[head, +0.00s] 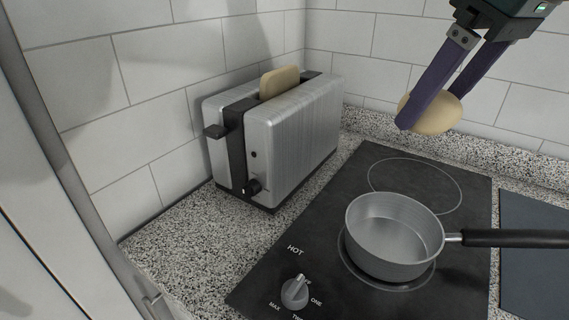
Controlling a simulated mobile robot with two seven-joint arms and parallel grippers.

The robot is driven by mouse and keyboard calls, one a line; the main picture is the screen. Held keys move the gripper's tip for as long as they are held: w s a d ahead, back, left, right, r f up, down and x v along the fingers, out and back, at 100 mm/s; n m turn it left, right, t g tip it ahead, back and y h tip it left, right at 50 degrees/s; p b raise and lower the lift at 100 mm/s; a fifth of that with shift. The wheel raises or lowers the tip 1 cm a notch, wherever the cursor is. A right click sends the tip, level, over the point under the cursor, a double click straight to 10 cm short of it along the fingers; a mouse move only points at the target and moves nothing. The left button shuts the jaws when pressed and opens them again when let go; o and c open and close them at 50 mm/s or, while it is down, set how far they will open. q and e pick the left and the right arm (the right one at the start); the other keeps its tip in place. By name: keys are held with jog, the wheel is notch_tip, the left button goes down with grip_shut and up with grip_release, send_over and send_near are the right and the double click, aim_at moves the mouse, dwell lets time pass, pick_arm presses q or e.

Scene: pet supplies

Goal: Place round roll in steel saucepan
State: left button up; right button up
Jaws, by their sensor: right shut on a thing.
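The round roll (442,114) is pale tan and smooth. My right gripper (425,112) comes in from the top right and is shut on the roll, with its purple fingers on either side of it. It holds the roll in the air, above and behind the saucepan in the picture, apart from it. The steel saucepan (374,262) stands upright on the hob, and its visible inside is empty. Its black handle (515,238) points right. My left gripper is not in view.
A steel toaster (300,135) with a slice of bread (279,81) in its slot stands on the speckled counter at the left. The black hob (340,200) has a knob (295,292) at the front. A dark blue-grey board (535,275) lies at the right. Tiled walls close off the back.

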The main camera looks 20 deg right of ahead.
jog(key=b, duration=0.2)
send_over(383, 242)
jog(key=s, duration=0.2)
jog(key=f, duration=1.5)
jog(key=shift+w+d+f, duration=0.15)
jog(key=shift+w, duration=0.1)
jog(key=shift+f+b, duration=0.55)
jog(key=shift+f, duration=1.75)
jog(key=shift+f, duration=0.15)
jog(key=o, duration=1.2)
jog(key=shift+c, duration=0.2)
